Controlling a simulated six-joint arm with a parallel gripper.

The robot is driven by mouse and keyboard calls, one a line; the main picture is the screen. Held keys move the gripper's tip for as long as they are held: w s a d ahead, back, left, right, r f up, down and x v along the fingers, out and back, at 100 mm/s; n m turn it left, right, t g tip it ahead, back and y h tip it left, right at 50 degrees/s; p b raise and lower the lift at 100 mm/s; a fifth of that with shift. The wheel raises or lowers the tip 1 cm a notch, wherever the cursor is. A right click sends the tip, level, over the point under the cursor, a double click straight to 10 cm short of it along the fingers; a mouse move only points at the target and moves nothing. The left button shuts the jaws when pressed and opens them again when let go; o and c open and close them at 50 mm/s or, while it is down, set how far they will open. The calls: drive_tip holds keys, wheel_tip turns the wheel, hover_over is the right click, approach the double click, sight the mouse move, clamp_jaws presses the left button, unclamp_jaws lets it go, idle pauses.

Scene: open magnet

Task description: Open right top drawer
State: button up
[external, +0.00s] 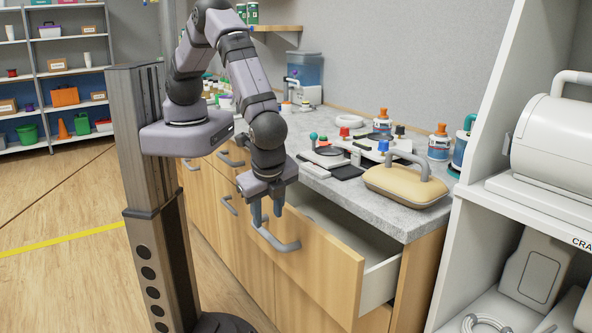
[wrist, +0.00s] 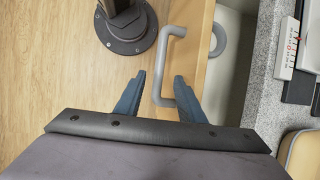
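The right top drawer (external: 325,272) has a light wood front and stands pulled out from the counter, its pale inside showing. Its grey bar handle (external: 276,239) is on the front. My gripper (external: 266,209) points down at the handle, with its blue fingers apart. In the wrist view, the open fingers (wrist: 159,78) have the handle (wrist: 168,62) between them, with gaps visible. Whether a finger touches the handle is not clear. The drawer's inside (wrist: 236,60) shows at the right of the wrist view, with a grey round object (wrist: 218,40) in it.
The grey countertop (external: 330,195) holds a beige case (external: 405,186), bottles and small tools near the edge. White shelving (external: 470,240) stands close on the right. Other closed drawers (external: 228,160) lie to the left. The wood floor (external: 60,275) is open at far left.

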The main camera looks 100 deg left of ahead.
sight(268, 233)
drive_tip(key=shift+p+x, duration=1.15)
drive_tip(key=shift+x, duration=2.55)
drive_tip(key=shift+c, duration=0.4)
clamp_jaws()
